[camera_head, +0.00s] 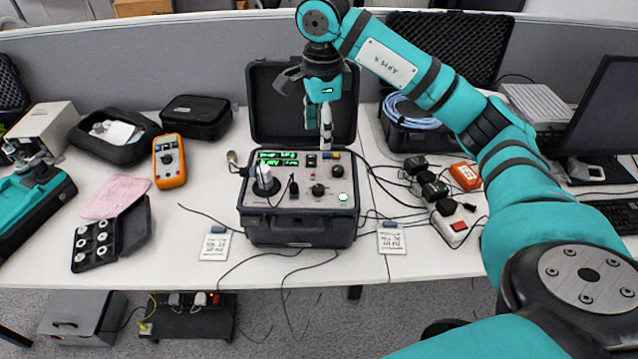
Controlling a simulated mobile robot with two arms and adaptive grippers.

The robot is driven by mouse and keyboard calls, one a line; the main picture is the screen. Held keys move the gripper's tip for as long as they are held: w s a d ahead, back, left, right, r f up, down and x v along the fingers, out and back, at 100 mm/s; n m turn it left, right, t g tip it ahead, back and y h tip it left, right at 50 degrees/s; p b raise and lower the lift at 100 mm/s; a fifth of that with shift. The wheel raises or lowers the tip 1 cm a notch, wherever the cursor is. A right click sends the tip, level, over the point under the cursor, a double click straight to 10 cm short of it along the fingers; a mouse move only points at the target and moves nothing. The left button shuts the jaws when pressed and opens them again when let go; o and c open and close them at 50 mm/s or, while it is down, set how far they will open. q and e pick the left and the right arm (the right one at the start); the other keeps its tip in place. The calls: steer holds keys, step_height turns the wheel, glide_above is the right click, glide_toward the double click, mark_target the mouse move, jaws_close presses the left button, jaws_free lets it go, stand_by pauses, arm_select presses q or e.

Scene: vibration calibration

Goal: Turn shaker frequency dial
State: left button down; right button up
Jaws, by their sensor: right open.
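The shaker unit is a black case (300,232) with its lid standing open, in the middle of the table. Its grey panel carries two green lit displays (278,158), a black knob (318,189), a smaller black control (294,187), a white cylinder (264,180) and a lit round button (343,197). I cannot read which control is the frequency dial. My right gripper (327,143) points down over the back of the panel, above and behind the black knob. It is open, seen edge-on, and looks empty. My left gripper (25,158) is partly seen at the left edge; its fingers are unclear.
An orange multimeter (169,161), pink cloth (115,196) and black tray of small parts (92,246) lie left of the case. Cables and black adapters (428,187) crowd its right side. A monitor (603,108) stands far right. Label cards (391,241) lie in front.

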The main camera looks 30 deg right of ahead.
mark_target(319, 187)
steer(key=f+p, duration=0.1)
steer(key=f, duration=0.4)
steer(key=f+p, duration=0.1)
steer(key=f, duration=0.5)
steer(key=w+f, duration=0.1)
steer(key=f, duration=0.4)
steer(key=shift+d+f+p, duration=0.1)
steer(key=shift+f+p, duration=0.3)
jaws_close()
